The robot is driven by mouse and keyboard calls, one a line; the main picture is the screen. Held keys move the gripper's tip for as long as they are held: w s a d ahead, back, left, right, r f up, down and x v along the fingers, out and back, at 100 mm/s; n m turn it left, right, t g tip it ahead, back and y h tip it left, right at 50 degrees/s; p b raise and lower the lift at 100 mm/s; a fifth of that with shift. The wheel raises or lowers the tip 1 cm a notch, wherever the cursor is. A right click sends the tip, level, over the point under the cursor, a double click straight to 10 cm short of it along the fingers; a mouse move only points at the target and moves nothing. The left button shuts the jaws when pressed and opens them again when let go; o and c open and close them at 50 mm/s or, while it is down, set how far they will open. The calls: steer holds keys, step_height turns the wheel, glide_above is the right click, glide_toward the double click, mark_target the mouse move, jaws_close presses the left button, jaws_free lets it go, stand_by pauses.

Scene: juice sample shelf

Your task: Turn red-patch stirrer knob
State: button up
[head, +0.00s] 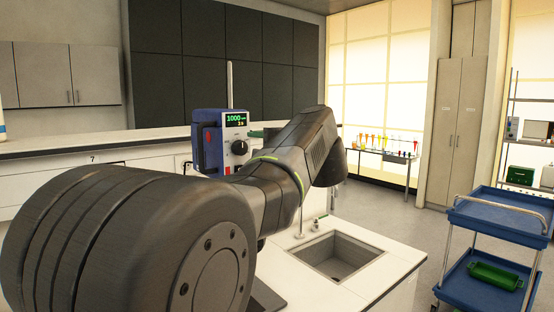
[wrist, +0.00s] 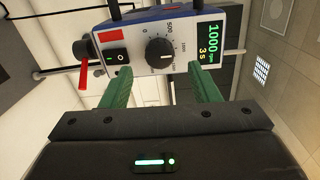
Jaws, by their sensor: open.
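The stirrer (head: 207,155) is a blue and white unit on the bench, with a thin upright rod behind it. Its front shows a round black knob (wrist: 159,53) with a dial scale, a red patch (wrist: 111,36), a black switch and a green display (wrist: 209,43) reading 1000 rpm. The knob also shows in the head view (head: 239,147). My gripper (wrist: 159,72) is open in the wrist view. Its two green fingers point at the front panel, one either side of the knob's lower edge, with nothing between them visibly gripped. Contact with the knob cannot be told.
My arm covers much of the bench in the head view. A sink (head: 337,255) is set in the white counter at front right. A red lever (wrist: 83,75) hangs beside the stirrer.

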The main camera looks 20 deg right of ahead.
mark_target(243, 148)
steer(key=b+v, duration=0.2)
steer(key=v, duration=0.7)
steer(key=shift+s, duration=0.35)
steer(key=p+x, duration=0.3)
steer(key=x, duration=1.1)
steer(key=shift+d+p, duration=0.1)
steer(key=shift+p, duration=0.2)
steer(key=shift+s, duration=0.15)
